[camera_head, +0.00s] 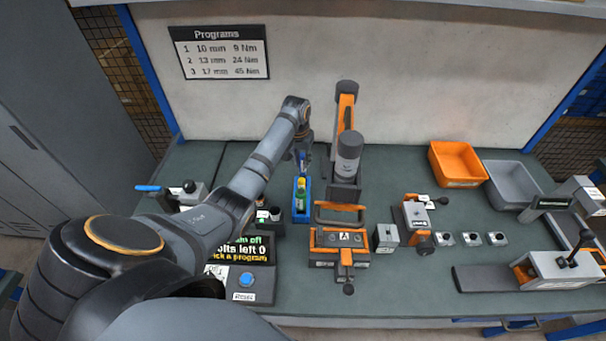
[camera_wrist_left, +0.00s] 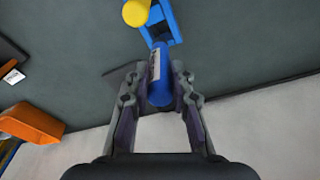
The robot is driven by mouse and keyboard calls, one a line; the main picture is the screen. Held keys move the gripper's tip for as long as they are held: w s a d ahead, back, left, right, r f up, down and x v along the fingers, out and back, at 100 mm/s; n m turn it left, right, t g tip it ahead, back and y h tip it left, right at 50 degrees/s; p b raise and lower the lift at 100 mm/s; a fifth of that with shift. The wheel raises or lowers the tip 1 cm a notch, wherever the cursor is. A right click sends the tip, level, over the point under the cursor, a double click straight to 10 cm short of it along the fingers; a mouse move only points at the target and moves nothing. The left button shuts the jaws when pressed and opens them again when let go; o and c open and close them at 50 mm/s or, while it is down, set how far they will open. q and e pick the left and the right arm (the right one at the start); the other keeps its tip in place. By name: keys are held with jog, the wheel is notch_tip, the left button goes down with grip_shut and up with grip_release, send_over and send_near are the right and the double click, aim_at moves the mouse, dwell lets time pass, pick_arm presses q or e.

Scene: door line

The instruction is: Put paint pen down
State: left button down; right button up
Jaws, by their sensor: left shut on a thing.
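A blue paint pen (camera_wrist_left: 158,85) with a pale label is between the fingers of my left gripper (camera_wrist_left: 160,92) in the left wrist view. The gripper is shut on it. In the head view my left gripper (camera_head: 302,150) is over the far end of a blue holder (camera_head: 301,214). The holder also shows in the left wrist view (camera_wrist_left: 174,22), where the pen's far end reaches its edge. I cannot tell whether the pen is inside a slot. A green bottle with a yellow cap (camera_head: 300,186) stands in the holder; the yellow cap shows in the left wrist view (camera_wrist_left: 136,12). My right gripper is not in view.
An orange and grey tool stand (camera_head: 345,165) is close to the right of the holder. A control box with a screen (camera_head: 244,276) is in front. An orange bin (camera_head: 457,163) and a grey bin (camera_head: 511,183) are at the back right.

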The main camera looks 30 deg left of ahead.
aim_at(302, 174)
pick_arm(q)
notch_tip(302, 174, down, 2)
jog(key=shift+w+f, duration=0.1)
notch_tip(302, 174, down, 2)
jog(key=shift+f, duration=0.6)
jog(key=c, duration=1.2)
grip_release()
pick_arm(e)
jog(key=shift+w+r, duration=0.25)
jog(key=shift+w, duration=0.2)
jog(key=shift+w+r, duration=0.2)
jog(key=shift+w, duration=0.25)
pick_arm(q)
jog(key=shift+o, duration=0.2)
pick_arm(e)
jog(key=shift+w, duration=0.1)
pick_arm(q)
notch_tip(302, 174, up, 12)
jog(key=s, duration=0.1)
jog(key=shift+s+b, duration=0.4)
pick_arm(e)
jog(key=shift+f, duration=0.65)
pick_arm(q)
jog(key=shift+d, duration=0.1)
